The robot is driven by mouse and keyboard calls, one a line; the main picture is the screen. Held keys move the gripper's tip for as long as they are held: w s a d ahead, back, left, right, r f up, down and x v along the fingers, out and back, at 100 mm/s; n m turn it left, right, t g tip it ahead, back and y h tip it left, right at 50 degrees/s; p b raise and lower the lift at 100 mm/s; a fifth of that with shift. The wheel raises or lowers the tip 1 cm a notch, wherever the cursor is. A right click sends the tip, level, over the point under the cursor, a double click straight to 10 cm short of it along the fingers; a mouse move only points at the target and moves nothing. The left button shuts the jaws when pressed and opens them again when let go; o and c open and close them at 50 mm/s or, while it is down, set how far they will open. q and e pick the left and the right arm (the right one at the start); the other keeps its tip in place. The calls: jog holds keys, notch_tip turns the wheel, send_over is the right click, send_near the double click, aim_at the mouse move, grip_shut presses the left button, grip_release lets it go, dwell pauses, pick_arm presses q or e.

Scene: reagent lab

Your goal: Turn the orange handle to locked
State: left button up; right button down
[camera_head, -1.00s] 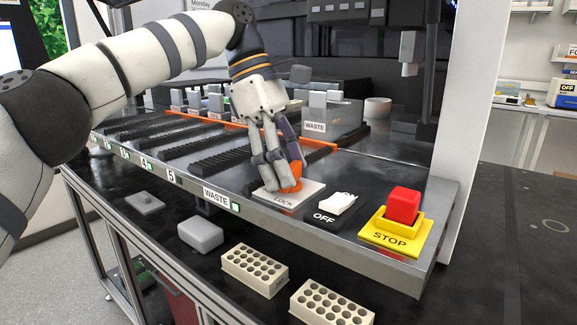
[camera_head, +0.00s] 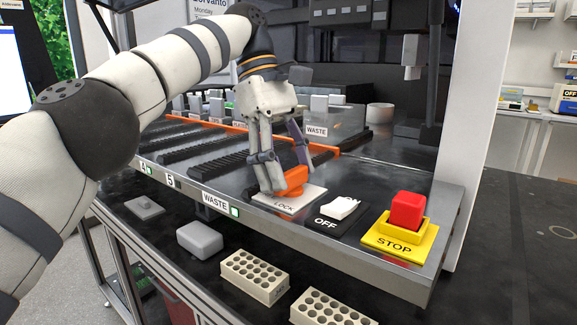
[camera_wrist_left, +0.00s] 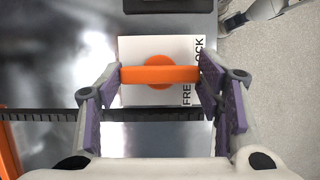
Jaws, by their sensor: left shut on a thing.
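The orange handle (camera_head: 294,181) sits on a white plate (camera_head: 312,192) at the front edge of the metal deck; the word LOCK shows on the plate's near side. My left gripper (camera_head: 287,184) reaches down over it from above, shut on the handle. In the left wrist view the handle (camera_wrist_left: 160,75) is a straight bar spanning the two fingers (camera_wrist_left: 161,76), over a round orange hub. There LOCK and FREE run along the plate's right side, and the bar's right end lies between them, partly hidden by a finger. My right gripper is not in view.
A white switch (camera_head: 339,208) marked OFF and a red stop button (camera_head: 407,210) on a yellow base stand just right of the plate. A grey waste box (camera_head: 340,119) and black rails (camera_head: 205,145) lie behind. Tube racks (camera_head: 254,276) sit on the lower black bench.

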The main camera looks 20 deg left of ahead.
pick_arm(q)
jog(key=o, duration=1.2)
jog(key=shift+c, duration=0.2)
